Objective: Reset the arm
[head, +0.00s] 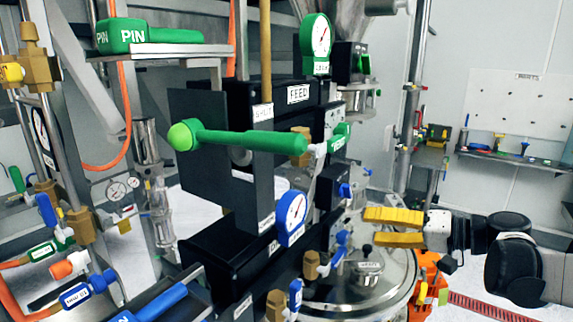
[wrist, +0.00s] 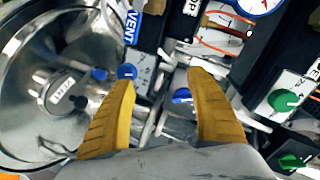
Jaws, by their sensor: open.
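My gripper (head: 395,228) has yellow fingers and reaches in from the right in the head view. Its fingers are apart with nothing between them. It is above and beside the round steel lid (head: 385,292). In the wrist view my gripper (wrist: 165,95) shows both yellow fingertips spread, over blue-handled valves and pipes. My arm runs out to the right edge of the head view.
A green lever (head: 245,140) sticks out from the black FEED housing (head: 300,95). A blue-rimmed gauge (head: 291,216) and blue valve handles (head: 333,255) stand left of my gripper. A wall shelf (head: 510,157) is at the right back. Floor behind my gripper looks clear.

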